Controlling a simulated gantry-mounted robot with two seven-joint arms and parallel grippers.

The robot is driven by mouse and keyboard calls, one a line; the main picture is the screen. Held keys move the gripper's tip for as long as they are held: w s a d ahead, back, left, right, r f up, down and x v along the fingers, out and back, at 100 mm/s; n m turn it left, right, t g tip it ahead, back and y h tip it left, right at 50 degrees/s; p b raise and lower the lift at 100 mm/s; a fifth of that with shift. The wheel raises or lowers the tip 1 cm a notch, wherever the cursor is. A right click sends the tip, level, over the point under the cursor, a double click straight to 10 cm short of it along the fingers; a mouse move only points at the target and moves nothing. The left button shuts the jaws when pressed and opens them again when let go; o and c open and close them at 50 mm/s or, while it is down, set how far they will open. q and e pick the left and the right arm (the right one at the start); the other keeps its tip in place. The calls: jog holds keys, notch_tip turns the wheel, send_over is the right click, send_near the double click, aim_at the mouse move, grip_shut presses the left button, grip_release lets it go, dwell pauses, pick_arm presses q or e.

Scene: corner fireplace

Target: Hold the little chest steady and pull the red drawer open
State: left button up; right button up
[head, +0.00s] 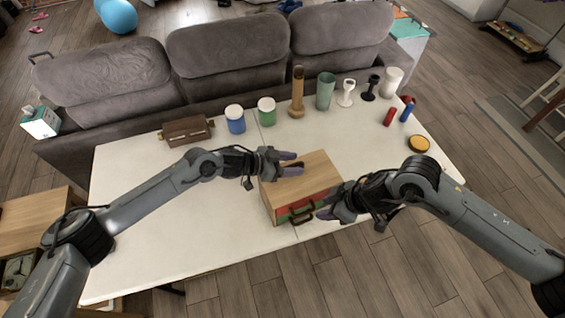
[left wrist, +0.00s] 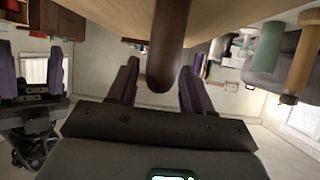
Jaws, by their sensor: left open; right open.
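The little chest (head: 318,166) sits near the table's front edge, with a light wood top and red and green on its front. The red drawer front (head: 320,196) is partly hidden by my right gripper, and dark handles (head: 302,216) stick out from the front. My left gripper (head: 291,164) is open at the top of the chest. In the left wrist view a dark brown rounded bar (left wrist: 168,45) stands between its two purple fingers, with no clear contact. My right gripper (head: 328,208) is open beside the front handles; its contact with them cannot be told.
On the white table (head: 200,248) stand a brown box (head: 187,130), a blue jar (head: 235,120), a green jar (head: 267,112), a wooden cylinder (head: 297,92) and a green cup (head: 325,91). Several small items stand at the back right. The table's left front is clear.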

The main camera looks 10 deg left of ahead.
pick_arm(q)
jog(key=shift+w+d+f, duration=0.1)
jog(key=shift+w+d, duration=0.05)
jog(key=shift+d, duration=0.05)
jog(key=shift+c, duration=0.3)
grip_shut()
pick_arm(e)
jog(key=shift+c, duration=0.4)
